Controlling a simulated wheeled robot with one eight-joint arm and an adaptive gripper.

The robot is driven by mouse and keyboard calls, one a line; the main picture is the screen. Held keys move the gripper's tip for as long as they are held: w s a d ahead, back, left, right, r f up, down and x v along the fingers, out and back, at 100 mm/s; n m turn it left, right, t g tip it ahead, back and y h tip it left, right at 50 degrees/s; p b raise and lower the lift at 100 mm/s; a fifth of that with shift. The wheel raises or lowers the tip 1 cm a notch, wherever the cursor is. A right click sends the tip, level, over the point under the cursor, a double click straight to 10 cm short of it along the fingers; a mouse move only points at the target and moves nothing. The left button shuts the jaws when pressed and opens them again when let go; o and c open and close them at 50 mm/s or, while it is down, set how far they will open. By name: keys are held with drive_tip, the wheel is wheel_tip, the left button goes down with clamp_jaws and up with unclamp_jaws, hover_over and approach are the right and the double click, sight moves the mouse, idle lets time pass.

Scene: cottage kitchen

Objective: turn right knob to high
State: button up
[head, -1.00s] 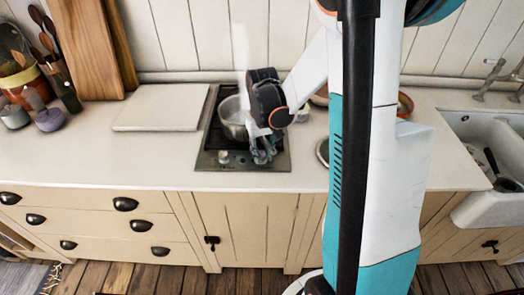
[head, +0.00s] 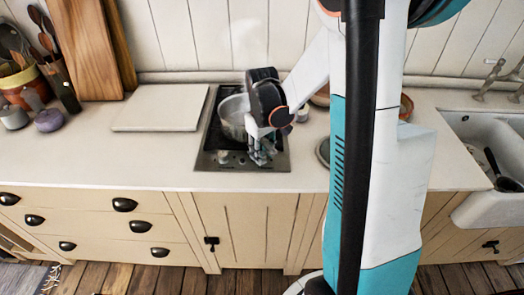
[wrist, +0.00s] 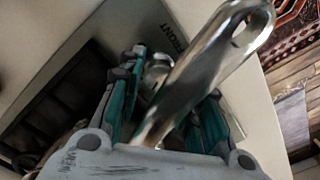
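The cooktop (head: 215,165) is set in the counter, with its knobs along the front edge. One knob (head: 223,158) shows at the front left. My gripper (head: 262,158) points down over the front right and hides the right knob in the head view. In the wrist view, a silvery round knob (wrist: 158,68) shows between my gripper's teal fingers (wrist: 172,88), closer to the left one. The fingers stand apart. A metal pot handle (wrist: 205,65) crosses in front and hides part of the gap. I cannot tell whether either finger touches the knob.
A metal pot (head: 233,115) stands on the cooktop close beside my gripper. A pale board (head: 160,108) lies to the left. A sink (head: 485,135) is at the right. The counter front left of the cooktop is clear.

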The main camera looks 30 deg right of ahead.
drive_tip(key=shift+o, duration=0.2)
drive_tip(key=shift+r, duration=0.15)
wheel_tip(320, 180, up, 12)
drive_tip(key=shift+f, duration=0.1)
idle(0.4)
